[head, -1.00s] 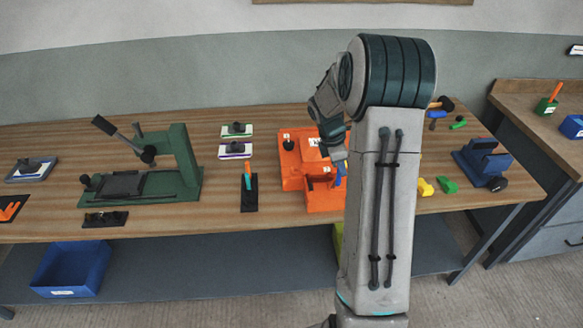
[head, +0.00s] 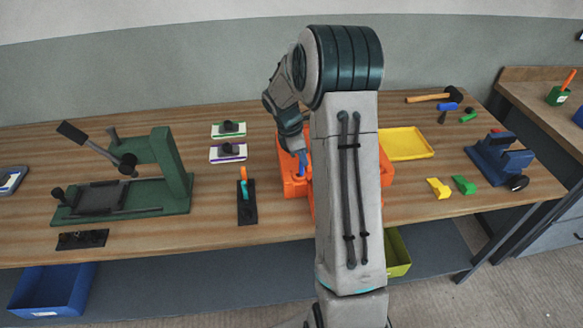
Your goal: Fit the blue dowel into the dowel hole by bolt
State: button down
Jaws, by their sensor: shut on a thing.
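The orange mould (head: 290,181) sits in the middle of the wooden bench, largely hidden behind my arm. My gripper (head: 301,159) is over its left part, pointing down, and shut on a small blue piece (head: 302,169), which looks like the blue dowel. The blue piece is at or just above the mould's top face; I cannot tell whether it is inside a hole. The dowel hole and the bolt cannot be made out in this view.
A yellow tray (head: 407,144) lies right of my arm. A blue vice (head: 499,157), a yellow block (head: 438,188) and a green block (head: 463,185) stand farther right. A green press (head: 178,172) and a black stand (head: 247,205) are on the left.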

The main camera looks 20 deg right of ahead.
jog(key=shift+w+a+f+b, duration=0.1)
jog(key=shift+f+b, duration=0.45)
jog(key=shift+f, duration=0.2)
jog(key=shift+w+a+f+b, duration=0.15)
jog(key=shift+f+b, duration=0.4)
jog(key=shift+f, duration=0.25)
jog(key=shift+w+a+f+b, duration=0.1)
jog(key=shift+f+b, duration=0.45)
jog(key=shift+f, duration=0.2)
jog(key=shift+f, duration=0.15)
jog(key=c, duration=1.4)
grip_release()
jog(key=shift+c, duration=0.2)
